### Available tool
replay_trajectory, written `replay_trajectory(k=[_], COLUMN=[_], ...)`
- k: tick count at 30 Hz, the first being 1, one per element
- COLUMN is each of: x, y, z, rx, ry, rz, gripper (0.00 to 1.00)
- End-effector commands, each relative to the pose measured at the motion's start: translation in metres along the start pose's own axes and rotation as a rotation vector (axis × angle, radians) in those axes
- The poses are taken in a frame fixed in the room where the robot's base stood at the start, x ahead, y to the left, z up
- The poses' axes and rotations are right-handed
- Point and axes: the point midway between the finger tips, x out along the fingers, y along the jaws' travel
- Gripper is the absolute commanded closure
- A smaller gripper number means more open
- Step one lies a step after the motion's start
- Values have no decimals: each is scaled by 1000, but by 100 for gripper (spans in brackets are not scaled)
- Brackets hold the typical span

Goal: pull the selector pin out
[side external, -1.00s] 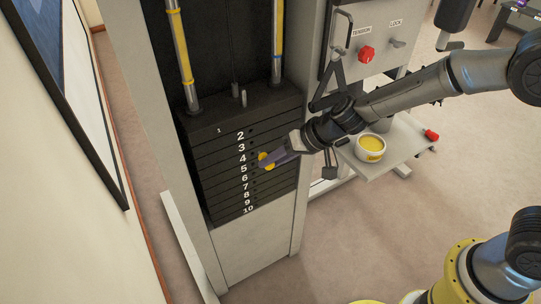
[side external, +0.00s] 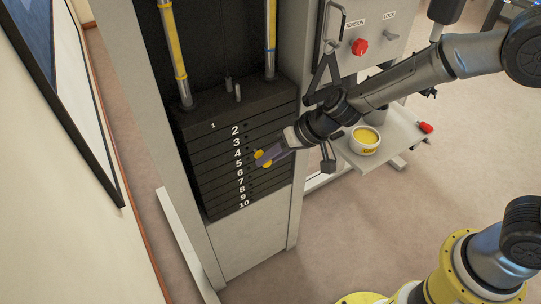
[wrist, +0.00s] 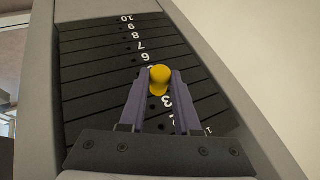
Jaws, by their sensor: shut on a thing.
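The selector pin's yellow knob (side external: 263,159) is at the front of the black weight stack (side external: 222,180), beside the numbers 4 and 5 in the side view. My gripper (side external: 270,157) is shut on the knob, its purple fingers on either side of it. The wrist view shows the round yellow knob (wrist: 160,76) between the two fingertips, in front of the plates. The pin's shaft is hidden behind the knob, so I cannot tell how deep it sits in the stack.
Grey frame posts flank the stack. To the right are a panel with a red knob (side external: 360,47) and a shelf (side external: 398,135) holding a yellow-filled bowl (side external: 365,141) and a red-handled item (side external: 425,127). Open floor lies in front.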

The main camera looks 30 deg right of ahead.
Motion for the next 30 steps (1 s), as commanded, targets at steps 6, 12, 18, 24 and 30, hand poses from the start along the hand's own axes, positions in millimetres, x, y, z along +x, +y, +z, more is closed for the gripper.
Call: replay_trajectory(k=[6,12,18,24,30], x=[-7,-23,-53,-94,-139], y=[25,75,150,230,304], z=[6,-6,-18,-20,-10], rx=[-215,-296,-339,-337,-275], ry=[-84,-103,-101,-80,-42], rz=[-12,2,42,109,212], gripper=[100,100,100,100,100])
